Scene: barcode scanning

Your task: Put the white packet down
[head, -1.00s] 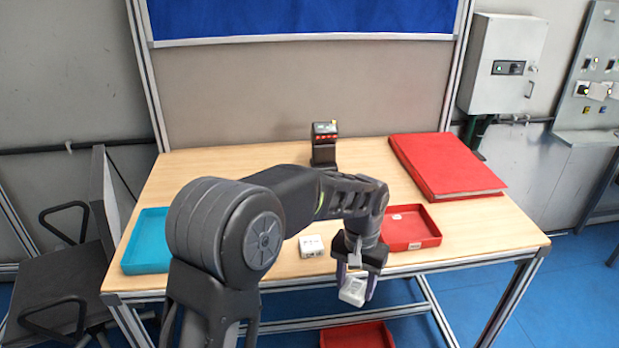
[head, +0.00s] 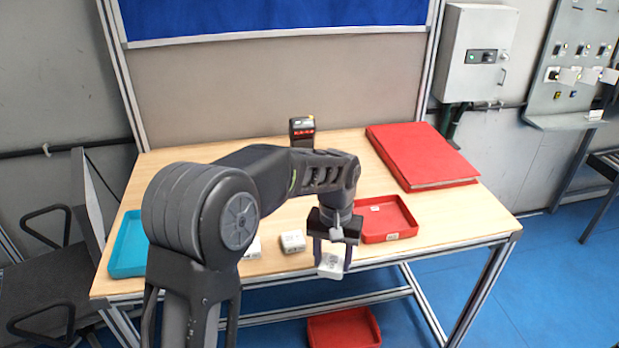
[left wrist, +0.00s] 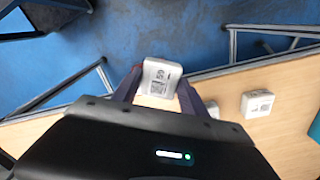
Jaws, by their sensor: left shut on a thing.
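My left gripper (head: 334,250) is shut on a white packet (head: 331,265) with a printed code on its face. In the head view, the packet hangs in front of the table's front edge, near the red tray. The left wrist view also shows the packet (left wrist: 160,76) between the fingertips of my left gripper (left wrist: 160,92), with blue floor behind it. A second white packet (head: 293,242) lies on the table near the front edge, left of the gripper, and also shows in the left wrist view (left wrist: 257,104). A third white item (head: 253,249) is partly hidden by my arm. My right gripper is not in view.
The wooden table (head: 452,222) carries a red tray (head: 400,226) at right, a blue tray (head: 127,262) at left, a red binder (head: 421,156) and a black scanner (head: 302,131) at the back. Another red tray (head: 344,330) sits below the table.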

